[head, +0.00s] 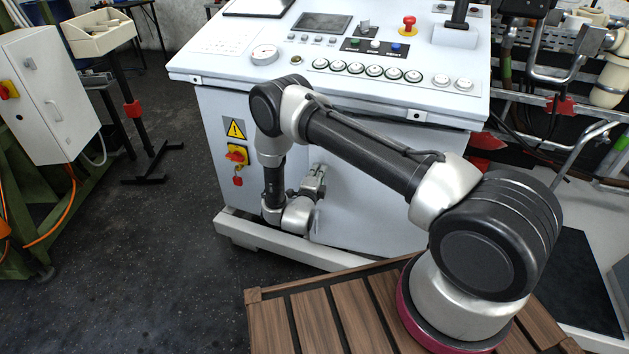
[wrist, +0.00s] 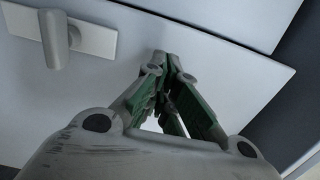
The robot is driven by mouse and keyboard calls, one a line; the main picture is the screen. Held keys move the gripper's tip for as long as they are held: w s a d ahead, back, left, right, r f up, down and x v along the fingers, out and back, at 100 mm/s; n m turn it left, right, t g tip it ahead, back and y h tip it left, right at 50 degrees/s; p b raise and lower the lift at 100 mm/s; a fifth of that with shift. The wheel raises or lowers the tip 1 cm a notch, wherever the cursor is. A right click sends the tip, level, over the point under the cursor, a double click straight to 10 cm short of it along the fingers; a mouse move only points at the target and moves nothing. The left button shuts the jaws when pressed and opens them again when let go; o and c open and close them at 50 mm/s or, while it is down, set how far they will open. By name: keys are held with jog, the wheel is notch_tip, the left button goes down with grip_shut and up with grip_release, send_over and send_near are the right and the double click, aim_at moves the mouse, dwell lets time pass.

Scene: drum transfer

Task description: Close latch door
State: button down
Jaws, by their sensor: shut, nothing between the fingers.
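The latch door (wrist: 70,110) is a pale panel filling much of the wrist view, and it also shows as the white front of the console in the head view (head: 370,215). A grey latch handle (wrist: 55,38) stands on a light plate at the upper left of the wrist view. My gripper (wrist: 164,68) is shut and empty, with its fingertips close to the panel, right of the handle and apart from it. In the head view my gripper (head: 319,172) is low in front of the console. I cannot tell whether the fingertips touch the panel.
The console top (head: 330,60) with buttons and a red emergency stop (head: 408,24) overhangs the panel. A yellow-and-red switch (head: 236,154) sits left of my arm. A base rail (head: 270,240) runs below.

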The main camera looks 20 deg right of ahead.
jog(key=shift+x, duration=0.95)
jog(key=shift+w, duration=0.1)
